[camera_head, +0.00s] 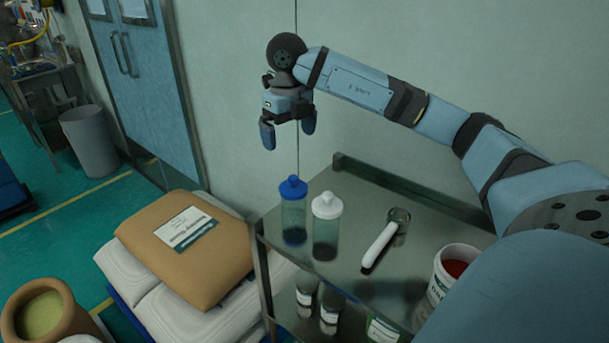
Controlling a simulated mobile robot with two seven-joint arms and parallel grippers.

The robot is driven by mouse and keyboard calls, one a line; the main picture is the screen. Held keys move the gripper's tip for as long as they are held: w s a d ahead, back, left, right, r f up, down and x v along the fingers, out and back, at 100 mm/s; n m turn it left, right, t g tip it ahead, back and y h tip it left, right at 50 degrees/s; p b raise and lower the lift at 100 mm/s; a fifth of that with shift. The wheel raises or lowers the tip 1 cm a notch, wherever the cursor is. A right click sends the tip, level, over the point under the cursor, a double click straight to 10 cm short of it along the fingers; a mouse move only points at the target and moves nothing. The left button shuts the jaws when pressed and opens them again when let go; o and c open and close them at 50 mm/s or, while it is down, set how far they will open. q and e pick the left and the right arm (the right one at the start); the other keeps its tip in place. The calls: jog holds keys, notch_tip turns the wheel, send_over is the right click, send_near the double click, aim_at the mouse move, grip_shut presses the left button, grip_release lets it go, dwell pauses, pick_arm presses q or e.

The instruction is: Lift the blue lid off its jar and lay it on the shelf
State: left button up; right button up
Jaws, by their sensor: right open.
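The blue lid (291,187) sits on top of its clear jar (294,220), near the left end of the metal shelf (345,192). A knob stands up in the middle of the lid. My right gripper (288,138) is open and empty. It points down above the blue lid, with a clear gap between the fingertips and the lid. A second clear jar with a white lid (327,205) stands upright just to the right. My left gripper is not in view.
A white-handled scoop (380,244) lies on the shelf, and a white tub with red contents (450,275) stands at right. Bottles sit on the lower level. Stacked sacks (185,245) lie left of the shelf. A wall is behind. Bare shelf shows between scoop and jars.

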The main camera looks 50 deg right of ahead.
aim_at(293, 177)
notch_tip(293, 177, down, 8)
jog(key=shift+d+f, duration=0.1)
jog(key=shift+s+d+f+p, duration=0.1)
jog(key=shift+s+f+p, duration=0.1)
jog(key=shift+f, duration=1.2)
jog(key=shift+s+f+p, duration=0.1)
jog(key=shift+f+p, duration=0.1)
jog(key=shift+f, duration=1.15)
jog(key=shift+c, duration=0.5)
jog(key=c, duration=0.7)
